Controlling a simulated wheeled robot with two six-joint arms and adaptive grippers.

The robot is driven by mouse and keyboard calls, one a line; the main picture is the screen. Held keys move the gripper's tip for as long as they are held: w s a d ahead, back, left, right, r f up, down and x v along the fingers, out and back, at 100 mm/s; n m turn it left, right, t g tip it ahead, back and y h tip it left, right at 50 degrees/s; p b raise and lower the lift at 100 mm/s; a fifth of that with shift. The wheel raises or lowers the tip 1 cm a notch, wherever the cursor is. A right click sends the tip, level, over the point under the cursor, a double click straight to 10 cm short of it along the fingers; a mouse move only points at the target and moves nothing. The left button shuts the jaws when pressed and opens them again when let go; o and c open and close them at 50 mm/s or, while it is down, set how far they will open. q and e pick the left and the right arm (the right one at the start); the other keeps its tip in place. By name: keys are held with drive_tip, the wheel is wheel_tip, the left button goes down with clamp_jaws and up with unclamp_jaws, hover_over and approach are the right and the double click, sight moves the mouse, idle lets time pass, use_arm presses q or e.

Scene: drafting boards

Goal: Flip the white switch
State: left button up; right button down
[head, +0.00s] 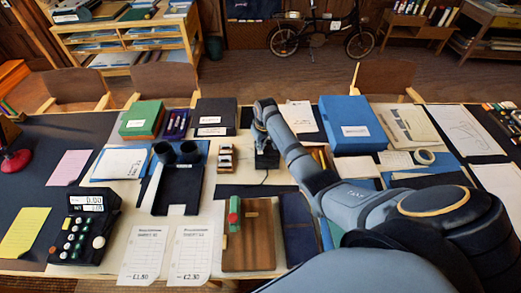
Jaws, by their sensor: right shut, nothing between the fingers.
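My right arm reaches in from the lower right to the middle of the table. Its gripper (262,140) is shut and empty, pointing down at a small black box (268,160) with a thin cable. Whether it touches the box is too small to tell. I cannot clearly make out the white switch; the gripper and wrist cover part of the black box. Just left of it stands a small rack of white and brown pieces (226,158), apart from the gripper. My left gripper is not in view.
A brown board (250,252) with a red and green block (234,213) lies in front. Two price sheets (189,254) lie at the front edge.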

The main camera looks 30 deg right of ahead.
sight(261, 152)
drive_tip(key=shift+f, duration=0.2)
idle(0.4)
drive_tip(key=shift+f+b, duration=0.55)
drive_tip(key=shift+f, duration=0.2)
idle(0.3)
wheel_tip(261, 152, up, 7)
drive_tip(key=p, duration=0.8)
drive_tip(key=shift+r, duration=0.1)
